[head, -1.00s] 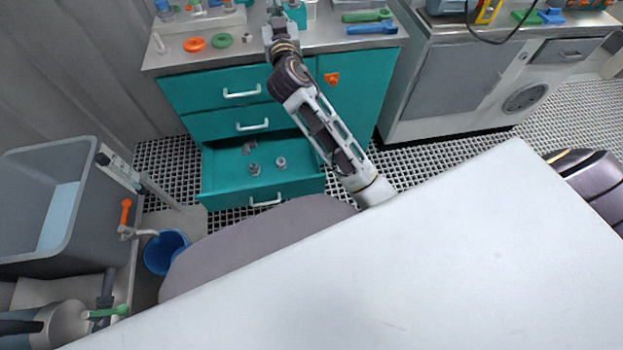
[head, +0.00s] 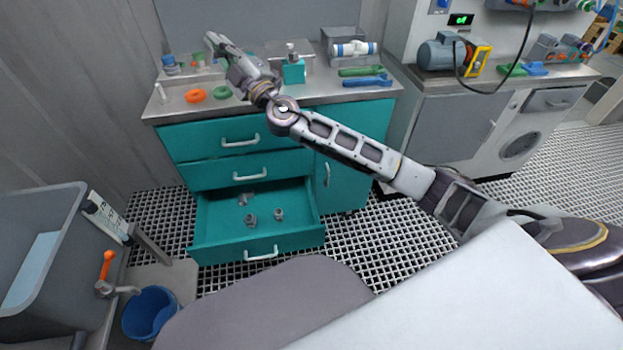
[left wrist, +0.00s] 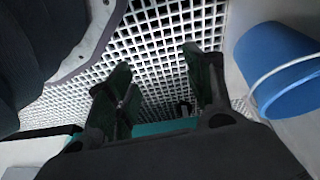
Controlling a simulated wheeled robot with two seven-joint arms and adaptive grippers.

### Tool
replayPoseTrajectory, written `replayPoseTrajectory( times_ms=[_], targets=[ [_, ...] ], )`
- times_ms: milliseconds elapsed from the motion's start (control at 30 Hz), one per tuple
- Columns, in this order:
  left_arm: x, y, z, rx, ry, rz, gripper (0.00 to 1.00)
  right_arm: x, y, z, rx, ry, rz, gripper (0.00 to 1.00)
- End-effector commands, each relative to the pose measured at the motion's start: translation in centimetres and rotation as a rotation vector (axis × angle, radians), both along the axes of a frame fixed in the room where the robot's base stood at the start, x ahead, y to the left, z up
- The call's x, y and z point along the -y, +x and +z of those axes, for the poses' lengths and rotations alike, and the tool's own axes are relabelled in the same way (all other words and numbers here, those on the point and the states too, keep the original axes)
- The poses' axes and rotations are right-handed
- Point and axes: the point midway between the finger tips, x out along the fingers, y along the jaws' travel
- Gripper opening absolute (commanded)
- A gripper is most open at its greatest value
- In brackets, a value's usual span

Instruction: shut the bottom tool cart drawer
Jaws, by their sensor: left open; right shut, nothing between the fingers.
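The teal tool cart (head: 342,168) stands against the wall. Its bottom drawer (head: 225,252) is pulled out, with a white handle (head: 261,254) and several grey metal pieces inside. The two drawers above it are shut. My right gripper (head: 212,40) is shut and empty, above the back left of the cart top, well away from the drawer. My left gripper (left wrist: 158,88) shows only in the left wrist view. It is open and empty over the floor grating, with a strip of teal at the lower edge near its base.
A blue bucket (head: 151,312) stands left of the drawer, beside a grey sink (head: 45,245) with an orange-handled tap (head: 106,268). The bucket also shows beside my left gripper (left wrist: 280,70). Tools and bottles lie on the cart top. White grating floor is free to the right.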

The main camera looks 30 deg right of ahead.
Motion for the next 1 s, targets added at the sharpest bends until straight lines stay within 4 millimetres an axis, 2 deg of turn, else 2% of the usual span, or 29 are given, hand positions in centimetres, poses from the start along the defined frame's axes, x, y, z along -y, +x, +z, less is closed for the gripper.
replayPoseTrajectory(
  times_ms=[200, 500, 733, 1000],
  targets=[
    [0.6, 1.4, 2.5, 0.03, -0.013, -0.001, 0.53, -3.4, -0.6, -5.4, 0.003, -0.292, 0.125, 0.0],
    [1.1, 2.7, 5.8, 0.056, -0.025, -0.003, 0.53, -5.9, -2.5, -14.9, -0.066, -0.624, 0.306, 0.0],
    [1.3, 3.5, 8.2, 0.07, -0.033, -0.006, 0.53, -6.3, -4.8, -22.9, -0.16, -0.845, 0.45, 0.0],
    [1.5, 4.0, 10.7, 0.079, -0.039, -0.009, 0.53, -5.4, -8.4, -31.4, -0.289, -1.074, 0.622, 0.0]
  ],
)
